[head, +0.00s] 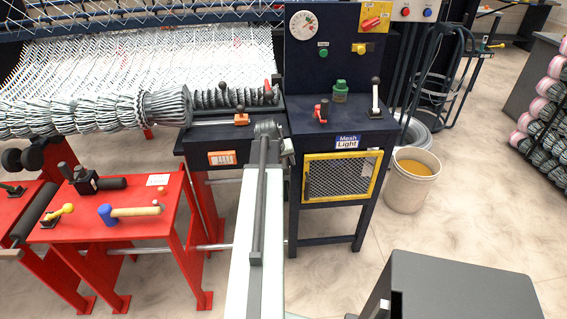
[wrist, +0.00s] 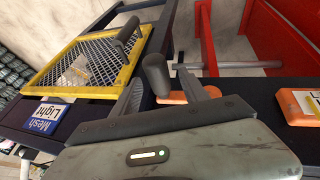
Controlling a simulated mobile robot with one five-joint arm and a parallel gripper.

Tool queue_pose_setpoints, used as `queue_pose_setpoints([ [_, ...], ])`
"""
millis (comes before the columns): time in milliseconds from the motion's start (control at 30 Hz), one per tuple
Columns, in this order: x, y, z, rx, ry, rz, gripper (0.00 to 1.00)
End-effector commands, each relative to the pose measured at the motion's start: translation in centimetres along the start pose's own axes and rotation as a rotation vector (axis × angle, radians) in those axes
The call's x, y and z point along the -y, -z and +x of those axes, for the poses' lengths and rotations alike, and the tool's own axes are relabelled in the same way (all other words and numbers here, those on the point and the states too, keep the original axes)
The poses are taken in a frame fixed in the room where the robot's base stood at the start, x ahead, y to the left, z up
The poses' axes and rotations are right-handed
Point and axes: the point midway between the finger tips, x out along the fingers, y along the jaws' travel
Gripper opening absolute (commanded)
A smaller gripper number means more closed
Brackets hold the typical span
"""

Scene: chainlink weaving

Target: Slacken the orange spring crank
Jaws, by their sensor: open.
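The orange spring crank (head: 241,119) sits on the dark bench top in the head view, with a dark round knob standing above its orange base. In the wrist view its dark knob (wrist: 155,72) shows between my fingers, and its orange base (wrist: 176,97) is partly hidden behind the right finger. My gripper (wrist: 158,82) is open, with one finger on each side of the knob. I cannot tell whether either finger touches it. In the head view my gripper (head: 268,128) is just right of the crank, mostly hidden by my arm.
A red crank (head: 321,110), a green knob (head: 340,92) and a dark-knobbed lever (head: 375,98) stand on the right bench. A yellow-framed mesh panel (head: 342,176) is below them. A red table (head: 100,232) holds a mallet (head: 130,212). A bucket (head: 412,180) stands right.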

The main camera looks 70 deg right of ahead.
Motion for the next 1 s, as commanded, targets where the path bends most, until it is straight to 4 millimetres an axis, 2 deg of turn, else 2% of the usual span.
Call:
queue_pose_setpoints([
  [167,-0.1,0.1,-2.1,0.0,0.0,-0.001,0.52],
  [400,-0.2,0.2,-6.8,0.0,0.0,-0.001,0.52],
  [467,-0.1,0.2,-7.6,0.001,0.0,-0.001,0.52],
  [833,0.1,0.0,-7.7,0.0,0.001,-0.001,0.52],
  [933,2.0,0.5,-8.2,-0.008,0.012,-0.027,0.52],
  [967,3.3,0.8,-8.5,-0.013,0.019,-0.044,0.52],
  [1000,5.5,1.2,-9.1,-0.022,0.032,-0.076,0.52],
])
